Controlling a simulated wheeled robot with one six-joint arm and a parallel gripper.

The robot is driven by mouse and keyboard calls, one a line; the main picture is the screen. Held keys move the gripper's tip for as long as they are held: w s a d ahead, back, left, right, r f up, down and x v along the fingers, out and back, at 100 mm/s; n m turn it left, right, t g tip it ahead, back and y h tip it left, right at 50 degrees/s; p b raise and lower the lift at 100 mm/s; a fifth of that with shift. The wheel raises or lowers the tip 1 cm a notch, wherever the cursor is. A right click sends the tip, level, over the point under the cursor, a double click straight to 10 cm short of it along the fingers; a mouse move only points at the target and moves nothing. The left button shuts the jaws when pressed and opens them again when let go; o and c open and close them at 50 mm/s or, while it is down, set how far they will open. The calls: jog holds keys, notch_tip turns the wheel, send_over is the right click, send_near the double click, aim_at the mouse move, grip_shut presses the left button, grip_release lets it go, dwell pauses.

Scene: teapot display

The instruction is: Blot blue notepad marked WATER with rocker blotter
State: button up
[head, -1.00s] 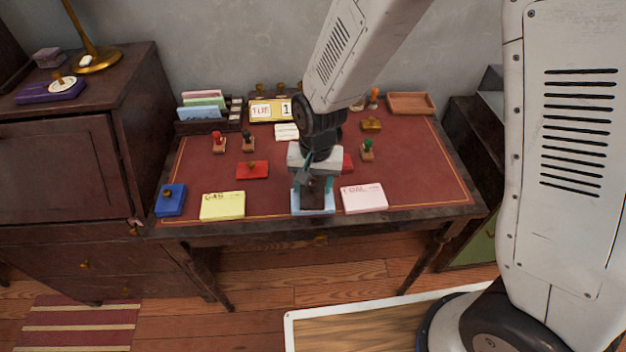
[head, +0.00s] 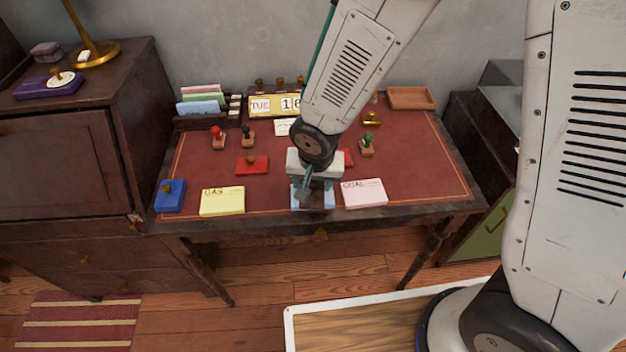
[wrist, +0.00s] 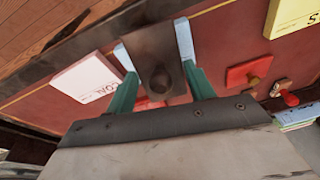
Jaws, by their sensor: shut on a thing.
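The light blue notepad (head: 329,197) lies at the front middle of the desk, between the yellow GAS pad (head: 222,201) and the pink COAL pad (head: 364,193). My gripper and the blotter cover most of it, so its marking is hidden. My gripper (wrist: 160,80) is shut on the dark brown rocker blotter (wrist: 152,45), with one green finger on each side. The blotter is over the blue notepad, whose pale blue edges (wrist: 184,40) show on both sides of it in the wrist view. I cannot tell whether the blotter touches the paper.
A blue ink pad (head: 170,196) sits at the desk's front left corner and a red one (head: 252,166) behind the GAS pad. Wooden stamps (head: 367,146), a calendar (head: 274,105) and an empty tray (head: 410,98) stand farther back. The desk's right side is mostly clear.

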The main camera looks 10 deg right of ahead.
jog(key=shift+w, duration=0.1)
jog(key=shift+w+d+g, duration=0.1)
jog(key=shift+w+g, duration=0.05)
jog(key=shift+g, duration=0.15)
jog(key=shift+w+f+g, duration=0.15)
jog(key=shift+w+g, duration=0.25)
jog(key=shift+g, duration=0.5)
jog(key=shift+w, duration=0.1)
jog(key=shift+w+g+y, duration=0.3)
jog(key=shift+w+g, duration=0.2)
jog(key=shift+g, duration=0.7)
jog(key=shift+s+t, duration=0.65)
jog(key=shift+t, duration=0.55)
